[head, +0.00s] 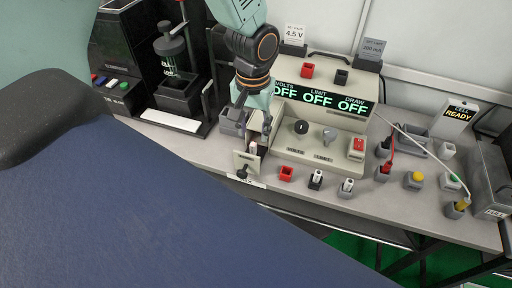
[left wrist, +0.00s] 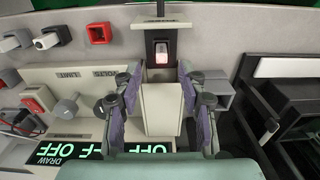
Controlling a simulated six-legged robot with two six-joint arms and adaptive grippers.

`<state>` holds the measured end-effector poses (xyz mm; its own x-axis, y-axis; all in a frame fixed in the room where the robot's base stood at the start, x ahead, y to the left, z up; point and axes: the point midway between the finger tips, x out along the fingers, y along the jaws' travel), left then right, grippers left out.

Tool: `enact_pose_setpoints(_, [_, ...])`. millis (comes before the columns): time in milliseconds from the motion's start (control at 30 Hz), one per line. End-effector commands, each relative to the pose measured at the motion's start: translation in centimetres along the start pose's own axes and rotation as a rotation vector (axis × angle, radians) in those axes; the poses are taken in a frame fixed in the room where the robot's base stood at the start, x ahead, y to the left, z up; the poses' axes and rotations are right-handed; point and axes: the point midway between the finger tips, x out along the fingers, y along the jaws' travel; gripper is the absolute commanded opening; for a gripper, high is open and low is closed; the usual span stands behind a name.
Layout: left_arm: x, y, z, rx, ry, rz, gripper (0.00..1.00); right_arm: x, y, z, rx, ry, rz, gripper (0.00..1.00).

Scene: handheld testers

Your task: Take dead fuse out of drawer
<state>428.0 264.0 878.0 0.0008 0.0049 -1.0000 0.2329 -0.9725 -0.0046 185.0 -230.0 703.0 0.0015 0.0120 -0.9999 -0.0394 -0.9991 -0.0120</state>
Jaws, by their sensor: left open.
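The drawer (head: 245,162) of the cream bench supply stands pulled out at its left end; it also shows in the left wrist view (left wrist: 160,21). The dead fuse (left wrist: 161,50), a small piece with a pale, reddish top, sits upright in a dark holder in the drawer. It shows small in the head view (head: 253,148). My left gripper (head: 254,128) is open above the drawer, pointing down. In the left wrist view its fingers (left wrist: 159,78) stand on both sides of the drawer, with the fuse ahead of them and nothing held. My right gripper is out of view.
The supply's display (head: 318,98) reads OFF. A red socket (head: 286,174) and two socketed fuse-like pieces stand right of the drawer. A grey block (head: 232,122) sits close on the drawer's left. A black press-like stand (head: 178,90) is farther left.

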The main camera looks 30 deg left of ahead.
Motion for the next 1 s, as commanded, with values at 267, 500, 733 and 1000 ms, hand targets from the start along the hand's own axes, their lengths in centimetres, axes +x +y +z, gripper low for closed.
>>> enact_pose_setpoints(267, [3.9,0.1,0.4,0.000,-0.002,-0.001,0.41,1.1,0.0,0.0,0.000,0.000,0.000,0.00])
enact_pose_setpoints(500, [6.0,0.1,0.2,0.000,0.000,-0.001,0.41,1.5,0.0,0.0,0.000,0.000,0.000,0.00])
enact_pose_setpoints(733, [6.0,0.2,0.0,-0.001,0.001,0.000,0.41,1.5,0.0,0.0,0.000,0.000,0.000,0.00])
enact_pose_setpoints(1000, [6.0,0.2,0.0,-0.001,0.001,0.000,0.19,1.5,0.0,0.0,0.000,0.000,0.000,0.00])
